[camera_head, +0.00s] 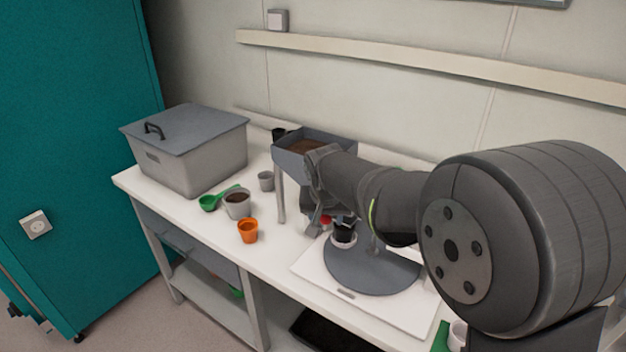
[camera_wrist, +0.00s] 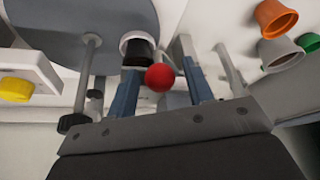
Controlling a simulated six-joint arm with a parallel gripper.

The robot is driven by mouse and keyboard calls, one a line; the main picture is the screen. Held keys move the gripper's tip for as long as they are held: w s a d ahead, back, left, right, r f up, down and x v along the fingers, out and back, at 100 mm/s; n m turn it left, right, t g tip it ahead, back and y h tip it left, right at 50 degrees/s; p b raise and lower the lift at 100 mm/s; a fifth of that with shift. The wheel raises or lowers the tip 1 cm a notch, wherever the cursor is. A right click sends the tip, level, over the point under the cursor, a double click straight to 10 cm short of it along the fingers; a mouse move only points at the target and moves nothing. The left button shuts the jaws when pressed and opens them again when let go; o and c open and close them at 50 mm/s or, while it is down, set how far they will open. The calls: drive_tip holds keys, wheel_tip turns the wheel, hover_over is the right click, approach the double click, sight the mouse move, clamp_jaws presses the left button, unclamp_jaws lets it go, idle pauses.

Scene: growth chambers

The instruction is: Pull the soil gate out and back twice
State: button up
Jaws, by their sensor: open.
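The soil hopper (camera_head: 287,158), a grey open bin with brown soil in it, stands on legs at the back of the bench. The red ball knob (camera_wrist: 159,77), likely the soil gate's handle, lies between my gripper's two blue-grey fingers (camera_wrist: 162,92) in the wrist view. The fingers are open, with gaps on both sides of the knob. In the head view my gripper (camera_head: 318,215) hangs in front of the hopper, and the knob (camera_head: 326,221) shows as a small red spot. The gate plate itself is hidden behind my arm.
A dark pot in a white ring (camera_head: 343,240) sits on a grey round plate (camera_head: 365,275) near my gripper. An orange pot (camera_head: 248,231), a soil-filled pot (camera_head: 237,208) and a green scoop (camera_head: 209,202) stand left. A lidded grey bin (camera_head: 200,170) fills the bench's far left.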

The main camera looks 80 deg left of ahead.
drive_tip(key=shift+r, duration=3.95)
wheel_tip(320, 180, down, 8)
drive_tip(key=shift+f, duration=0.15)
drive_tip(key=shift+w+d, duration=0.3)
drive_tip(key=shift+s+a+r, duration=0.3)
wheel_tip(320, 180, up, 7)
drive_tip(key=shift+f, duration=1.75)
